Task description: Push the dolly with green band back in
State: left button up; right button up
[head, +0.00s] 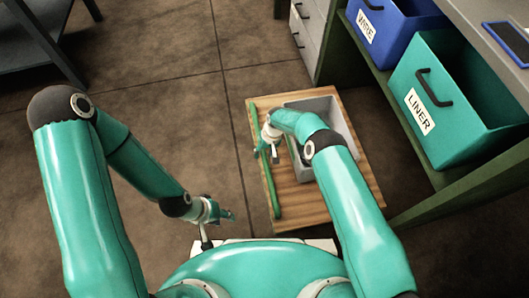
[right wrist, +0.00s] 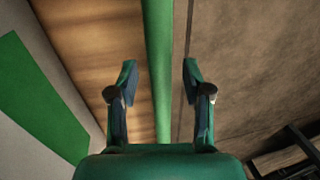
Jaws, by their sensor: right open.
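The dolly (head: 318,206) is a wooden board on the floor, with a green bar (head: 271,190) along its left edge and a grey bin (head: 344,122) on top. In the right wrist view a wide green band (right wrist: 38,95) shows on a grey surface at the left. My right gripper (head: 267,152) is over the bar. In the right wrist view its open fingers (right wrist: 160,80) stand on either side of the bar (right wrist: 158,35); I cannot tell if they touch it. My left gripper (head: 228,215) is away from the dolly, low at the left; its jaw state is unclear.
A green-framed shelf (head: 455,178) stands to the right, holding a blue WIRE bin (head: 392,38) and a teal LINER bin (head: 440,115). White drawers (head: 306,35) are at the back. The floor (head: 165,110) left of the dolly is clear.

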grip_shut()
pick_arm(q)
jog(key=shift+f, duration=0.15)
